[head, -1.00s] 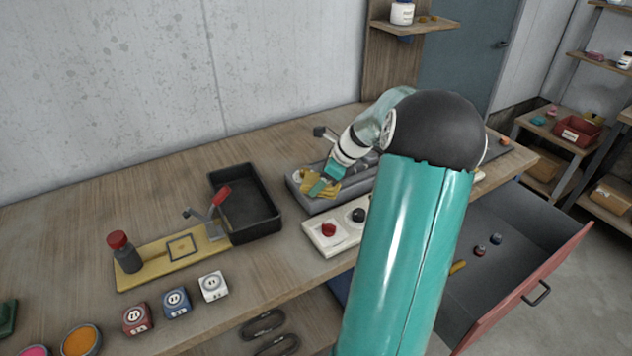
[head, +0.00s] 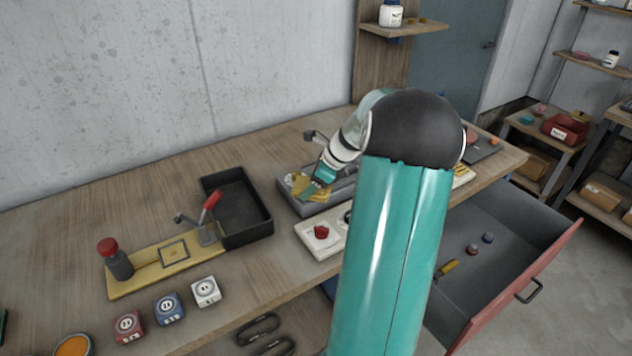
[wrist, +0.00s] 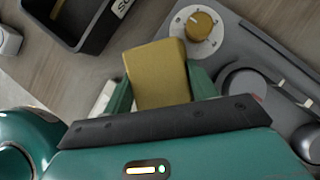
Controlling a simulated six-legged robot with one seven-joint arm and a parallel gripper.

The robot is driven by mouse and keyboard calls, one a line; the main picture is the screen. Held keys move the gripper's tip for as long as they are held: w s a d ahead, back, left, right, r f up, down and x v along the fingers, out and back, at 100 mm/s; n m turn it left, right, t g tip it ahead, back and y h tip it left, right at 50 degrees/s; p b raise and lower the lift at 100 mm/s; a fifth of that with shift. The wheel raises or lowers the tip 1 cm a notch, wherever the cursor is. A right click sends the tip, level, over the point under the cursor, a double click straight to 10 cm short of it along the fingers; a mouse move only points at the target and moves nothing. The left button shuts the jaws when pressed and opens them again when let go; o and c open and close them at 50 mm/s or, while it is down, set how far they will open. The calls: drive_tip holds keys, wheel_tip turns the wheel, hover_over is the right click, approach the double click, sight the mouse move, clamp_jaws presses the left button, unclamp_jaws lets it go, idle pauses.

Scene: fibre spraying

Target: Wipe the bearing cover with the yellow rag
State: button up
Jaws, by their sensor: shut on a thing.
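My gripper (head: 314,191) has green fingers and is over the left end of a long grey machine unit (head: 292,204) on the bench. It is shut on the yellow rag (head: 323,196), which shows as a folded yellow block in the wrist view (wrist: 158,72). The rag sticks out beyond the fingertips. In the wrist view, a round grey part (wrist: 246,86) on the unit, possibly the bearing cover, lies to the right of the rag. The right finger and gripper body hide part of the unit. I cannot tell whether the rag touches it.
A yellow knob (wrist: 200,25) on a white dial sits just beyond the rag. A black bin (head: 238,232) stands left of the unit. A white panel with a red button (head: 321,232) lies in front. An open drawer (head: 520,262) juts out at right.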

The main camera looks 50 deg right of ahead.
sight(301, 187)
drive_tip(key=shift+w+a, duration=0.25)
drive_tip(key=shift+a, duration=0.5)
drive_tip(key=shift+w+a, duration=0.25)
drive_tip(key=shift+a, duration=0.5)
drive_tip(key=shift+r, duration=0.1)
drive_tip(key=shift+r, duration=2.95)
drive_tip(key=shift+r, duration=0.1)
drive_tip(key=shift+r, duration=1.4)
